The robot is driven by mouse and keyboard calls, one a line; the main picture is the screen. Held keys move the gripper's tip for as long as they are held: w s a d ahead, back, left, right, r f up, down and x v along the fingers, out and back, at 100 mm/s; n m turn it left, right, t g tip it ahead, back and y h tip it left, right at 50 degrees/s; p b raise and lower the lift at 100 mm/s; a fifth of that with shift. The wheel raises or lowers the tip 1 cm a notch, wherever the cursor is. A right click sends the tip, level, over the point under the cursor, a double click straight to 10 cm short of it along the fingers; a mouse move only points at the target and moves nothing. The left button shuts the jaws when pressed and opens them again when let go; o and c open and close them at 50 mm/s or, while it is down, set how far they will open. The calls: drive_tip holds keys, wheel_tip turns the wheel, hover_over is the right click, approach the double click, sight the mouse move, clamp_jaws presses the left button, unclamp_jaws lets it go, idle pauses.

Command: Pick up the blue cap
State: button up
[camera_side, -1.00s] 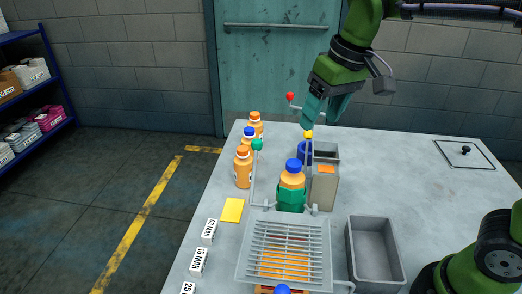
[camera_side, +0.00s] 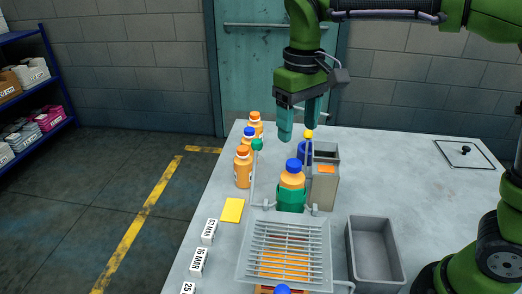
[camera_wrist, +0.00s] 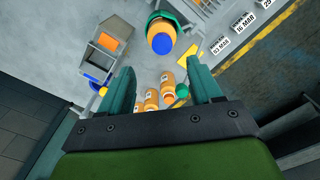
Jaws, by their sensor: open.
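A blue cap (camera_side: 293,165) is on an orange bottle (camera_side: 292,180) that stands upright in a green holder (camera_side: 290,198) at mid-table. In the wrist view the cap (camera_wrist: 161,43) shows from above, beyond and between my fingertips. My gripper (camera_side: 297,132) is open and empty, pointing down, above and behind the capped bottle and apart from it. Its two teal fingers also show in the wrist view (camera_wrist: 163,78). Another blue cap is on a bottle (camera_side: 249,137) at the back left. A blue round top (camera_side: 283,289) shows at the bottom edge, mostly cut off.
Orange bottles (camera_side: 243,168) stand at the left.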

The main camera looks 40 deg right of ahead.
sight(293, 162)
drive_tip(key=f, duration=0.8)
drive_tip(key=shift+a, duration=0.2)
drive_tip(key=c, duration=1.1)
